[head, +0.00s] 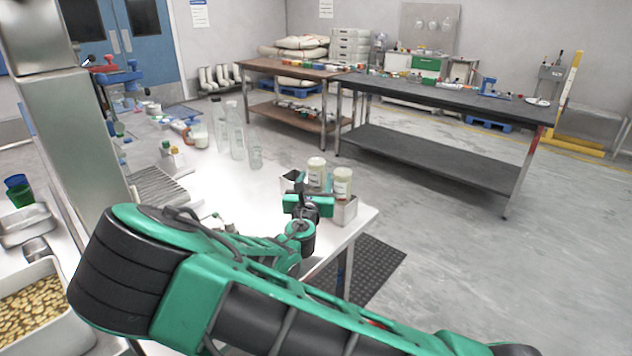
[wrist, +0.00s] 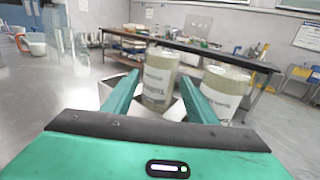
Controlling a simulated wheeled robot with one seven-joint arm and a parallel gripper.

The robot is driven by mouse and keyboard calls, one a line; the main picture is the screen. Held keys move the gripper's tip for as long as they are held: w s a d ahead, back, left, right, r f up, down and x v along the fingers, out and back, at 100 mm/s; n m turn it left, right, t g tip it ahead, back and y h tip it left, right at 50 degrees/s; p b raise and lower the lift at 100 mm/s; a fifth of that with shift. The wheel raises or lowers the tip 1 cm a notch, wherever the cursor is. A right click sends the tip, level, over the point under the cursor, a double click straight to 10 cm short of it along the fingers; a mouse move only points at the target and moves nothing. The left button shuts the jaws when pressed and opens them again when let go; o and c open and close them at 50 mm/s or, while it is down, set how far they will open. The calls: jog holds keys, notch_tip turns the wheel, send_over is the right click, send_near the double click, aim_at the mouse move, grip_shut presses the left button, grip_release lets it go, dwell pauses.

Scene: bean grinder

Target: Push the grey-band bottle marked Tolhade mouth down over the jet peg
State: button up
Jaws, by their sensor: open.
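Two pale bottles with cream lids stand upright in a white open holder (head: 346,213) at the table's right corner. The left bottle (head: 316,170) has a label that seems to read Tolhade in the wrist view (wrist: 157,82); its grey band is not clear. The right bottle (head: 342,182) also shows at the right of the wrist view (wrist: 228,88). My gripper (head: 307,195) is open, its green fingers on either side of the left bottle in the wrist view (wrist: 159,88). Contact cannot be told. I cannot make out the jet peg.
Tall clear glassware (head: 236,143) and a small glass (head: 256,158) stand on the white table (head: 265,190), left of the bottles. A ribbed metal tray (head: 158,187) lies further left. Open floor (head: 440,230) separates this table from the dark bench (head: 440,92).

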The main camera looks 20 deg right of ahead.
jog(key=x, duration=0.4)
jog(key=shift+w+r, duration=0.1)
jog(key=shift+r, duration=0.05)
jog(key=c, duration=0.8)
jog(key=shift+r, duration=0.1)
